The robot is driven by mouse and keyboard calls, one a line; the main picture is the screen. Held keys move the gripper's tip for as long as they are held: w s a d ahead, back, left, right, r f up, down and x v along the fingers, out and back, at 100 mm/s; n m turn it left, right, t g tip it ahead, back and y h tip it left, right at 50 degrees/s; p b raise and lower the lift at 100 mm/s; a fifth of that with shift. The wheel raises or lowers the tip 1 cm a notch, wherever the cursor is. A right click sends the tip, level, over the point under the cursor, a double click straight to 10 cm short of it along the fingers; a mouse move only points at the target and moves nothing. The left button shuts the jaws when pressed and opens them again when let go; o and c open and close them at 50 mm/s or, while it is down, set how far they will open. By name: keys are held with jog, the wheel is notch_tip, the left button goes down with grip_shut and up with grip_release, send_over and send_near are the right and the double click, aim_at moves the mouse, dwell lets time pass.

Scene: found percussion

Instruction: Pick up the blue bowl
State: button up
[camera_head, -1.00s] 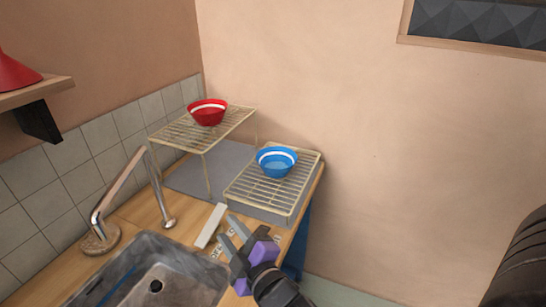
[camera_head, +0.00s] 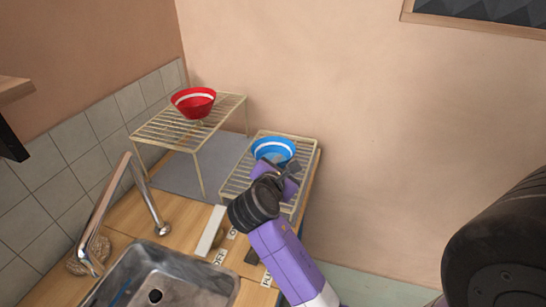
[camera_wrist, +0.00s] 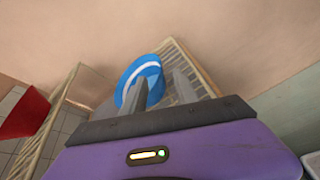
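The blue bowl (camera_head: 273,148) with a white band sits upright on the low wire rack (camera_head: 236,180) at the right end of the counter. My gripper (camera_head: 281,168) is in front of the bowl and hides its lower part in the head view. In the wrist view the two fingers of my gripper (camera_wrist: 160,88) are spread apart. The blue bowl (camera_wrist: 143,72) shows beyond them, with its right side between the fingers and the left finger overlapping it. I cannot tell whether a finger touches it.
A red bowl (camera_head: 194,102) stands on a taller wire rack (camera_head: 160,135) to the left. A faucet (camera_head: 118,195) and a metal sink (camera_head: 190,275) are at the front left. A white block (camera_head: 210,231) lies on the counter. A wall rises behind the racks.

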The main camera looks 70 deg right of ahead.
aim_at(290, 156)
jog(key=shift+w+x, duration=0.1)
jog(key=shift+x, duration=2.1)
jog(key=shift+w+x, duration=0.15)
jog(key=shift+x, duration=2.05)
jog(key=shift+a+f, duration=0.1)
grip_shut()
jog(key=shift+f, duration=0.1)
